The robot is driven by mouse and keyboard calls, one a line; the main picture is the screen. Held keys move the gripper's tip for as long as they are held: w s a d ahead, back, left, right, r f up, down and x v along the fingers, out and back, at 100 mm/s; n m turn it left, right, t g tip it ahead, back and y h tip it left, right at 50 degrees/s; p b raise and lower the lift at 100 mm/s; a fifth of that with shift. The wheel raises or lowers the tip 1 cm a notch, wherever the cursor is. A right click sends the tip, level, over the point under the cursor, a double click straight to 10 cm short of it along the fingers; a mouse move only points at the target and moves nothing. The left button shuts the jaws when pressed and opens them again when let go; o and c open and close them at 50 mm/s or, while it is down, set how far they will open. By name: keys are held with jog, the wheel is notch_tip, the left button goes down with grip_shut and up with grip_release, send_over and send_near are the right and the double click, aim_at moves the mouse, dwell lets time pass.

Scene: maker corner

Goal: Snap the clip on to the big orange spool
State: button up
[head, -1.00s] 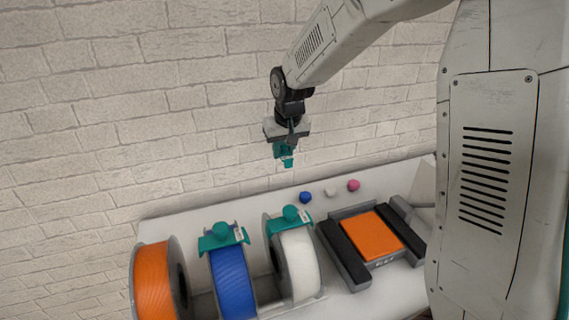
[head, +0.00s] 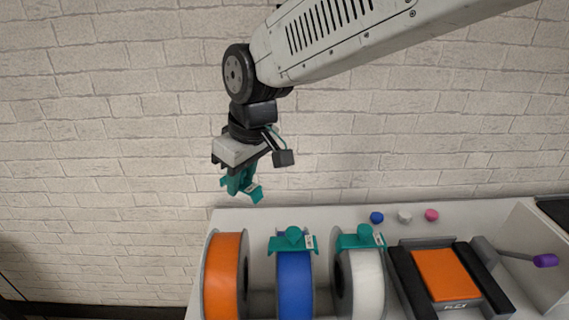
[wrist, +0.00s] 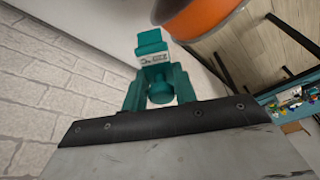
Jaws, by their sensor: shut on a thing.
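The big orange spool (head: 226,275) stands upright at the left end of the row and has no clip on its rim. My gripper (head: 240,178) is shut on a teal clip (head: 254,192) and holds it in the air above and slightly right of the orange spool. The clip (wrist: 158,85) also shows in the wrist view, between the teal fingers, with its knob and a small white label visible. The orange spool (wrist: 200,16) shows at the top of the wrist view, apart from the clip.
A blue spool (head: 294,285) and a white spool (head: 367,285) stand to the right, each with a teal clip on top. Farther right is a printer with an orange bed (head: 446,275). Blue, white and pink lumps (head: 432,215) lie behind. The brick wall is close behind.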

aim_at(220, 246)
jog(key=s+a+r+n+g, duration=0.1)
jog(key=s+a+n+g, duration=0.15)
jog(key=s+n, duration=0.55)
jog(key=shift+m+t+y, duration=0.3)
jog(key=shift+t, duration=0.05)
jog(key=shift+s+d+x, duration=0.1)
jog(key=shift+d+x, duration=0.1)
jog(key=shift+x, duration=0.7)
jog(key=shift+s+d+x, duration=0.1)
jog(key=shift+d+x, duration=0.1)
jog(key=shift+x, duration=0.65)
jog(key=shift+s+d+x, duration=0.1)
jog(key=shift+d+x, duration=0.1)
jog(key=shift+x, duration=0.7)
jog(key=shift+f, duration=0.85)
